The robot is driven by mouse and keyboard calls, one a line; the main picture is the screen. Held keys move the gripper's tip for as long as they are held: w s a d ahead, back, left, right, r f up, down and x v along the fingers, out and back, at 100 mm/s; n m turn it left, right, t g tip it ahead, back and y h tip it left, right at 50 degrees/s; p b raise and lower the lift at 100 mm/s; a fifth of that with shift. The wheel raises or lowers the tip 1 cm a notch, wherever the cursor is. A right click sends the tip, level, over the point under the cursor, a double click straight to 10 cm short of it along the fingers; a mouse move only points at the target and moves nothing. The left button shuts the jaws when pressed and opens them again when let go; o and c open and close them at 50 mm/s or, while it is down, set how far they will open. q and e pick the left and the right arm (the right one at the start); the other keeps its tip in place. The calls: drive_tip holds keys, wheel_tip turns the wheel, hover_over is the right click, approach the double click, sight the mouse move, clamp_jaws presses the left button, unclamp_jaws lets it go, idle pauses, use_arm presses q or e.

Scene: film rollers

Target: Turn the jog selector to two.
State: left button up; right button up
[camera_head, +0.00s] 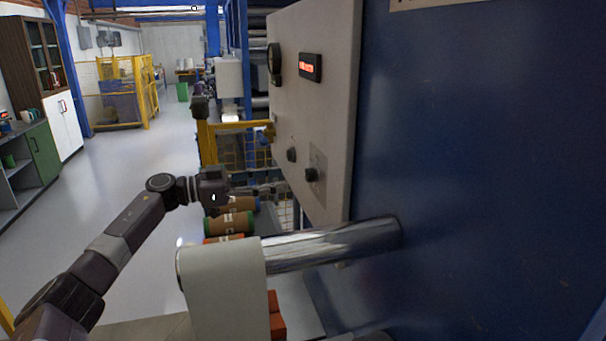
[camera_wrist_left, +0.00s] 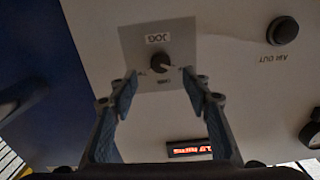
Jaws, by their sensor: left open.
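The jog selector (camera_wrist_left: 160,62) is a small black knob on a light square plate labelled JOG. The plate sits on the pale control panel (camera_head: 317,115), and the knob also shows in the head view (camera_head: 311,174). The wrist view shows the panel upside down. My left gripper (camera_wrist_left: 160,78) is open and empty, with its two fingers on either side of the knob in that view. I cannot tell how far the fingertips stand from the panel. In the head view my left gripper (camera_head: 274,188) is just left of and below the knob. My right gripper is not in view.
A black AIR OUT knob (camera_wrist_left: 283,30) is beside the jog plate. A red-lit display (camera_head: 310,67) and a round gauge (camera_head: 274,60) are higher on the panel. Open floor (camera_head: 130,190) lies left.

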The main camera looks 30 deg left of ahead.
sight(305, 176)
use_arm(q)
drive_tip(key=p+x, duration=0.1)
drive_tip(key=x, duration=0.4)
drive_tip(key=shift+w+d+r+p, duration=0.15)
drive_tip(key=shift+w+p, duration=0.05)
drive_tip(key=shift+p, duration=0.2)
drive_tip(key=shift+w+d, duration=0.2)
drive_tip(key=shift+a, duration=0.1)
drive_tip(key=c, duration=1.2)
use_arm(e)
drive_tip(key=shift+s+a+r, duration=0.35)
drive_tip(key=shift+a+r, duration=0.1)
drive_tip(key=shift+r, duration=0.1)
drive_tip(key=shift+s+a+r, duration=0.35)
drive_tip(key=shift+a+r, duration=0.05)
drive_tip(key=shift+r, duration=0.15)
